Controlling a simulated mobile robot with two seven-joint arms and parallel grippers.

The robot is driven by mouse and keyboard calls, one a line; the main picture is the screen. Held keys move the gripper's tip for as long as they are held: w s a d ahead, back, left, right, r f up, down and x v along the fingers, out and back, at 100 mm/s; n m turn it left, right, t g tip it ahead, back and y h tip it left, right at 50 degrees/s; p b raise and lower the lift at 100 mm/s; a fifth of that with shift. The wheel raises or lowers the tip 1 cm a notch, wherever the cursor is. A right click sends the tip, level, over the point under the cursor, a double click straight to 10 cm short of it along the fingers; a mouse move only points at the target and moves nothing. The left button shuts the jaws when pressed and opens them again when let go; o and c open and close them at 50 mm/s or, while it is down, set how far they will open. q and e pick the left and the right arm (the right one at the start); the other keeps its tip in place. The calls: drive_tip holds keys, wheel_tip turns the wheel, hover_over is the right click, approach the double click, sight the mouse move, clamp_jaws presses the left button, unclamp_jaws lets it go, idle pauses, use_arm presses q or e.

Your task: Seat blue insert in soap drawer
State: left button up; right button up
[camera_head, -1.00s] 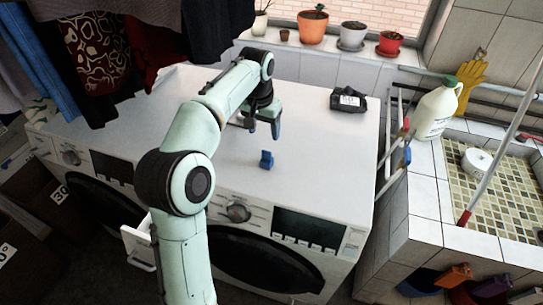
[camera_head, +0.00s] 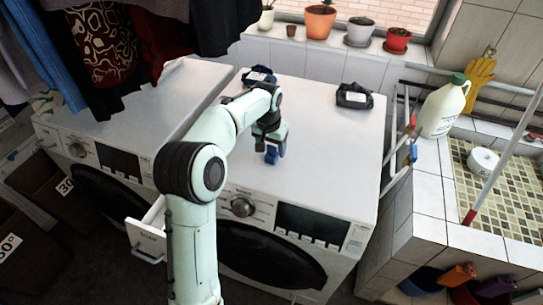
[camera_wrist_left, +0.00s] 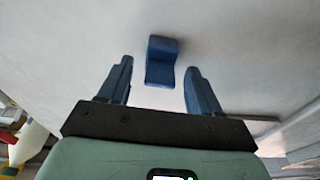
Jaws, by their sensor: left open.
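The blue insert (camera_head: 271,156) stands on the white top of the right-hand washing machine, partly covered by my gripper in the head view. In the left wrist view the insert (camera_wrist_left: 161,62) lies between the two blue fingers, near their tips, with a gap on each side. My left gripper (camera_wrist_left: 158,68) is open around it and not closed on it; in the head view the gripper (camera_head: 272,148) is low over the machine top. The white soap drawer (camera_head: 148,232) is pulled out at the machine's front left, partly hidden by my arm. My right gripper is not in view.
A dark pack (camera_head: 354,96) lies at the machine's back right and another dark item (camera_head: 259,76) at its back left. A white jug (camera_head: 442,106) stands on the tiled sink edge at right. Clothes (camera_head: 110,40) hang at upper left. The machine top is otherwise clear.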

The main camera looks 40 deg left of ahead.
sight(272, 146)
use_arm(q)
drive_tip(key=shift+c, duration=0.3)
drive_tip(key=c, duration=1.1)
drive_tip(key=shift+o, duration=0.2)
drive_tip(key=shift+r, duration=0.15)
wheel_tip(272, 146, up, 20)
